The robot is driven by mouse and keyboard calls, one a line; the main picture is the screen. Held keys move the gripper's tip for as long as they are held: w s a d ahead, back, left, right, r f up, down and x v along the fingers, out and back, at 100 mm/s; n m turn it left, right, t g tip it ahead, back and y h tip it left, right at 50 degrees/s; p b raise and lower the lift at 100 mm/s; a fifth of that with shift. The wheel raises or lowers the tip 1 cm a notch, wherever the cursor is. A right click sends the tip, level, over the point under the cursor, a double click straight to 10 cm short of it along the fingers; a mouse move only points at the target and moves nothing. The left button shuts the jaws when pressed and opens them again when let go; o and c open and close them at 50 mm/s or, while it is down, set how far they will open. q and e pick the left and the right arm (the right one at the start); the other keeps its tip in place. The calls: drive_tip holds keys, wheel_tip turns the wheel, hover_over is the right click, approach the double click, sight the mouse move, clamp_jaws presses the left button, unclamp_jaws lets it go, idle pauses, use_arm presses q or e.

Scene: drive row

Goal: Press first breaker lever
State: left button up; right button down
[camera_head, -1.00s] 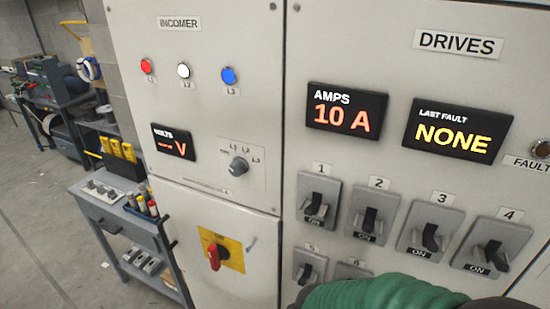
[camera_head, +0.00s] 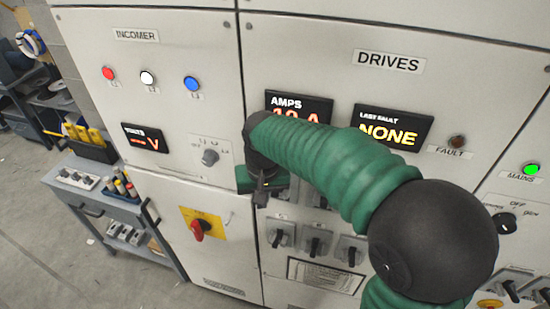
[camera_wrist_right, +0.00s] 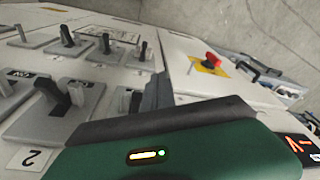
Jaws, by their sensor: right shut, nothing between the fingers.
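My right arm in its green sleeve crosses the head view from the lower right. Its dark gripper (camera_head: 261,192) is shut and empty, in front of the upper breaker row at the left end of the drives panel. It and the sleeve hide the first breaker there. In the right wrist view the dark fingertips (camera_wrist_right: 156,92) sit close beside a partly hidden lever (camera_wrist_right: 124,99), which appears to be the first breaker lever. I cannot tell whether they touch. The second breaker (camera_wrist_right: 50,108), labelled 2, is further left. My left gripper is not in view.
Lower breakers (camera_head: 315,243) line up below the gripper. The red rotary switch (camera_head: 197,229) on its yellow plate is to the left, as is the incomer knob (camera_head: 210,157). A grey cart (camera_head: 105,199) stands left of the cabinet. The sleeve partly covers the amps display (camera_head: 299,106).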

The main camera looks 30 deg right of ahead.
drive_tip(key=d+r+m, duration=0.2)
drive_tip(key=r, duration=0.7)
drive_tip(key=d+r+m+g, duration=0.1)
drive_tip(key=d+r+m, duration=0.1)
drive_tip(key=r, duration=0.7)
drive_tip(key=shift+w+m+h, duration=0.15)
drive_tip(key=shift+m+h, duration=0.15)
drive_tip(key=shift+m, duration=0.5)
drive_tip(key=shift+d+f, duration=0.1)
drive_tip(key=shift+d, duration=0.05)
drive_tip(key=f, duration=0.6)
drive_tip(key=f+p, duration=0.1)
drive_tip(key=f, duration=0.2)
drive_tip(key=shift+w+d, duration=0.25)
drive_tip(key=shift+w, duration=0.1)
drive_tip(key=f, duration=0.2)
drive_tip(key=a+f+p, duration=0.1)
drive_tip(key=shift+s+f, duration=0.35)
drive_tip(key=shift+s, duration=0.05)
drive_tip(key=shift+s+f, duration=0.1)
drive_tip(key=shift+f, duration=0.3)
drive_tip(key=shift+a, duration=0.1)
